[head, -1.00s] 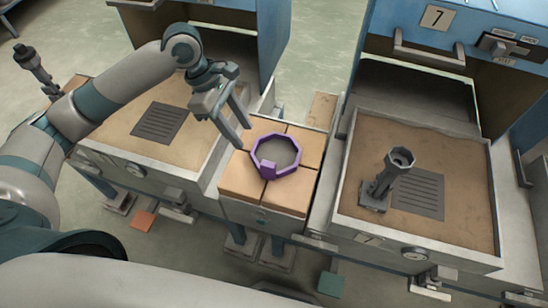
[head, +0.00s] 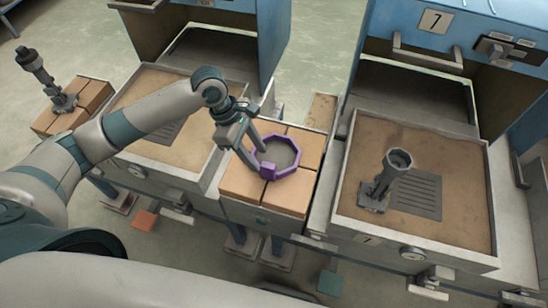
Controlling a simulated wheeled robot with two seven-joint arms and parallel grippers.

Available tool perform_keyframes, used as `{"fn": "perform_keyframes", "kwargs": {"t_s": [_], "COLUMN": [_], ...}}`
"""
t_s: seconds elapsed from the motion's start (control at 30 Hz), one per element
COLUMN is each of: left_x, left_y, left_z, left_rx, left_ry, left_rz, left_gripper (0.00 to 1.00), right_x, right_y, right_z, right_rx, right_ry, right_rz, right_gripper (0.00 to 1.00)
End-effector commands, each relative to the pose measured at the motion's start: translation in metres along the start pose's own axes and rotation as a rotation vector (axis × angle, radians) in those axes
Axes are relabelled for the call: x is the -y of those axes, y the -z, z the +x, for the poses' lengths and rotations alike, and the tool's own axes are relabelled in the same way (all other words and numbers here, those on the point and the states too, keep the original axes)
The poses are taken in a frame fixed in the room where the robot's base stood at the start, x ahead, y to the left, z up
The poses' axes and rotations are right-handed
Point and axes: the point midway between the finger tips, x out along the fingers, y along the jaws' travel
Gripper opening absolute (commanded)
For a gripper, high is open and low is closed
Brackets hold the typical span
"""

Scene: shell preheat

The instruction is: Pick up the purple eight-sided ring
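The purple eight-sided ring (head: 287,176) lies on the tan-tiled stand between two sand-coloured trays. It has a raised purple block (head: 268,171) on its near left side and a grey surface shows inside it. My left gripper (head: 261,159) reaches in from the upper left. Its two fingers are apart, with nothing seen between them, and point down at the ring's left rim. One fingertip overlaps the rim in the picture; I cannot tell whether it touches. My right gripper is not in view.
A grey post with an eight-sided head (head: 398,160) stands in the right tray (head: 341,205). Another grey post (head: 34,66) stands on tiles at the far left. Blue cabinets (head: 500,28) with handles rise behind. Tiles (head: 290,198) in front of the ring are clear.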

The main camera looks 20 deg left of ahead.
Motion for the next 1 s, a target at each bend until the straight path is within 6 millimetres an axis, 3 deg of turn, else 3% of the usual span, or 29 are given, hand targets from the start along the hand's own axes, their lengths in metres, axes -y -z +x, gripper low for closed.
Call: {"fn": "perform_keyframes", "kwargs": {"t_s": [0.23, 0.77, 1.0], "left_x": [0.0, -0.002, -0.008], "left_y": [0.0, -0.002, -0.003], "left_z": [0.027, 0.036, 0.064], "left_rx": [0.0, 0.001, 0.0], "left_ry": [0.001, 0.001, 0.002], "left_rz": [0.0, 0.001, -0.001], "left_gripper": [0.4, 0.4, 0.4], "right_x": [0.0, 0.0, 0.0], "right_y": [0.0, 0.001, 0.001], "right_z": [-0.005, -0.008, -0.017], "right_rx": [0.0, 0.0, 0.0], "right_ry": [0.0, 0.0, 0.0], "right_rz": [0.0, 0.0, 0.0], "right_gripper": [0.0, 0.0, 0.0]}}
